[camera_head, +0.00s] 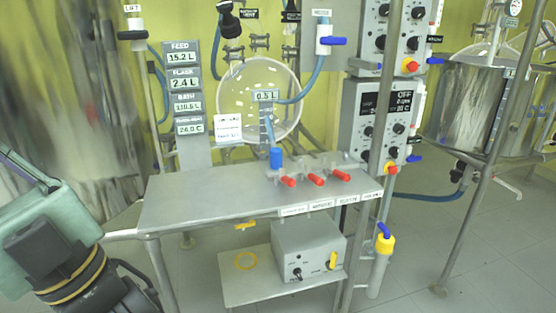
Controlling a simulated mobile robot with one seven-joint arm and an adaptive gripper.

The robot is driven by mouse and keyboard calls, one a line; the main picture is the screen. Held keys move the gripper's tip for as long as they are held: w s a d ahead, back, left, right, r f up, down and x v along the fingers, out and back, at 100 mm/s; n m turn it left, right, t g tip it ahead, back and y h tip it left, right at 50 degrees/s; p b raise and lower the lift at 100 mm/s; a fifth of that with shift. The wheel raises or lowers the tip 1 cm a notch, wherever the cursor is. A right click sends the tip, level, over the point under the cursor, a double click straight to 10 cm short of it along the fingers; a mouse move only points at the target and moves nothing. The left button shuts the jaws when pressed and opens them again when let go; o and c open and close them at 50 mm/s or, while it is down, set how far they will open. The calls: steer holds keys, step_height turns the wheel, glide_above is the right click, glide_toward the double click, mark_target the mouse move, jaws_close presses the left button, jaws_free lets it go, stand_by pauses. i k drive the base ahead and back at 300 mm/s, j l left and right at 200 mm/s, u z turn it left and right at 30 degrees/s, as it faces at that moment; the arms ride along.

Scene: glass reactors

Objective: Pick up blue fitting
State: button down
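What seem to be dark and green parts of my own arm show at the lower left, away from the fitting. No gripper fingers are visible.
The table's left half is clear. Metal posts (377,130) rise at the table's right side. A grey control box (309,248) stands on the low shelf below. A round glass vessel (250,90) and small displays (183,85) are behind the table.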

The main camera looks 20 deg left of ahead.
mark_target(276, 153)
steer(key=i+l+u, duration=0.2)
steer(key=i+l, duration=0.15)
steer(key=i+u, duration=0.1)
steer(key=u, duration=0.35)
steer(key=j+u, duration=0.1)
steer(key=u, duration=0.3)
steer(key=i+u, duration=0.15)
steer(key=u, duration=0.3)
steer(key=i+u, duration=0.1)
steer(key=i, duration=0.25)
